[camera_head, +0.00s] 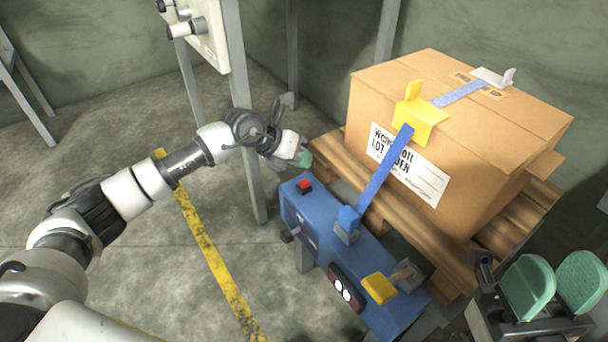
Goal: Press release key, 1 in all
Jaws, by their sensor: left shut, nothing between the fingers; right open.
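A blue strapping machine (322,238) stands at the centre, with a small red key (304,186) on its far left end and a yellow key (379,288) on its near right end. I cannot tell from any label which is the release key. My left gripper (304,158) is shut and empty, just beyond and above the red key, apart from it in the picture. My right gripper (554,284) is open and empty at the lower right, with its two green fingers spread.
A cardboard box (465,120) with a white label sits on a wooden pallet (330,152) behind the machine. A blue strap (385,170) runs from the machine over a yellow corner guard (420,118) across the box. A grey post (245,150) stands left of my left gripper.

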